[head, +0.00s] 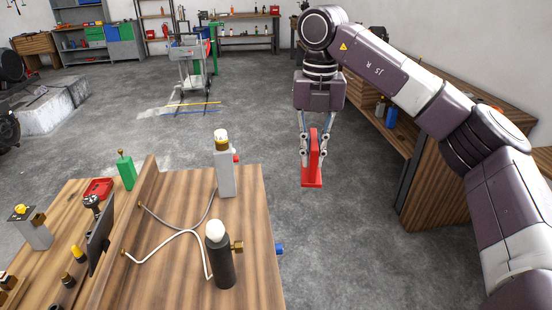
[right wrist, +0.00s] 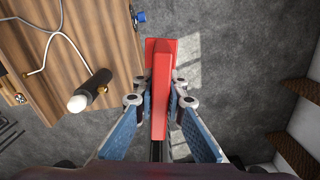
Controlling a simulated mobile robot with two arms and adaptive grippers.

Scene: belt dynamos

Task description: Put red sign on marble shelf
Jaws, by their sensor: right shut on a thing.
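The red sign (head: 314,160) hangs upright below my right gripper (head: 311,150) in the head view, its flat foot downward, over open grey floor. In the right wrist view the sign (right wrist: 161,85) lies between the two fingers of the gripper (right wrist: 161,103), which are shut on its upright part. No marble shelf shows clearly. A pale, stone-like block (head: 48,110) stands on the floor at the far left of the head view; I cannot tell whether it is marble. My left gripper is in neither view.
A wooden workbench (head: 255,225) at front left carries a black bottle (head: 222,262), a grey bottle (head: 224,172) and hoses. A wooden cabinet (head: 440,185) stands on the right. A trolley (head: 192,65) stands farther back. The floor between bench and cabinet is clear.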

